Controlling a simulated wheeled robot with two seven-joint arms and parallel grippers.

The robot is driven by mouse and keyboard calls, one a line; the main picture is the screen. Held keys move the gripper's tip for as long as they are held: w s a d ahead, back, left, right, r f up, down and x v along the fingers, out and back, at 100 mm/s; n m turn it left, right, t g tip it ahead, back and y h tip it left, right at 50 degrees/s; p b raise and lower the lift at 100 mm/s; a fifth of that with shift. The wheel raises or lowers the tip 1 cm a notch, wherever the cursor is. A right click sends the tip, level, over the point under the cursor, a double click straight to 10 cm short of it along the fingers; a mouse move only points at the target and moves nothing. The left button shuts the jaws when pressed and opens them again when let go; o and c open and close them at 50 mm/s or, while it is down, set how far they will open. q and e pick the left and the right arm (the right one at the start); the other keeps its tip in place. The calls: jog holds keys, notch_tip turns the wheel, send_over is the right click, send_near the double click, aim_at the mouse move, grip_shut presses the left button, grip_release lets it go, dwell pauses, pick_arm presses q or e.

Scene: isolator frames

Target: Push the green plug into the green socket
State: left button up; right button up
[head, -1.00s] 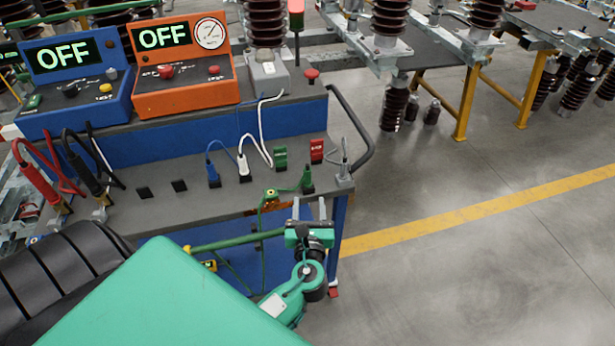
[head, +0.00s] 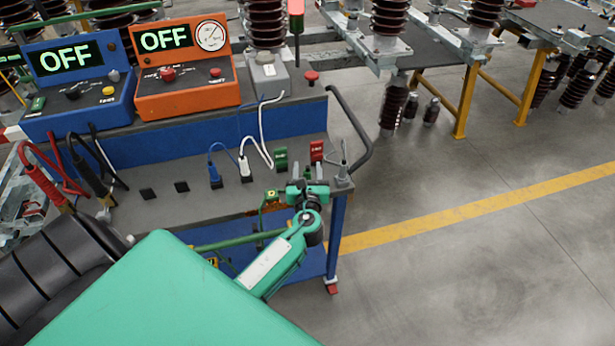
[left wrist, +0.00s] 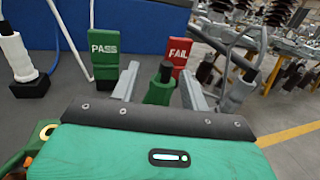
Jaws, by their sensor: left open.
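The green plug (left wrist: 159,88), with a dark tip, stands upright between the two fingers of my left gripper (left wrist: 160,78) in the left wrist view. The fingers are apart, one on each side of it, and I see no clear contact. In the head view my left gripper (head: 307,180) is over the right end of the trolley shelf and hides most of the plug. I cannot make out the green socket; the plug's lower end is hidden behind the gripper body. My right gripper is not in view.
Behind the plug stand a green PASS block (left wrist: 105,40) and a red FAIL block (left wrist: 179,55). A white plug (head: 244,170) and a blue plug (head: 214,176) are to the left. A grey post (head: 343,172) and bent rail (head: 352,130) are close on the right.

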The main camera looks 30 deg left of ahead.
pick_arm(q)
grip_shut()
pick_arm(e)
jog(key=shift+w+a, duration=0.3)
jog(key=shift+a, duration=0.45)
pick_arm(q)
jog(key=shift+r, duration=0.15)
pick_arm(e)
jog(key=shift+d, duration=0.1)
